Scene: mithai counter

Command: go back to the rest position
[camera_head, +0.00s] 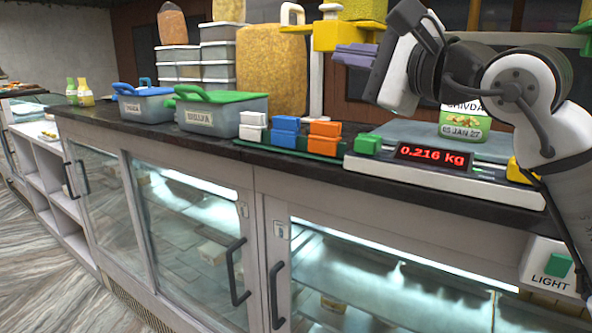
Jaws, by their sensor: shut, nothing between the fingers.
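My gripper (345,54) is at the upper right in the head view, raised well above the counter. Its purple-grey fingers point left and are shut, with nothing held. My white and dark arm comes in from the right edge and bends over the right end of the counter. The gripper is apart from the items on the counter, and behind it is a yellow block (338,36) on a post; I cannot tell the gap between them.
A scale (440,186) reading 0.216 kg bears a jar labelled for chivda (464,124), partly hidden by my arm. Left of it are a green tray (300,153) of small boxes, a green-lidded bin (222,113) and a blue-lidded bin (145,104). Glass-doored cabinets (190,215) stand below.

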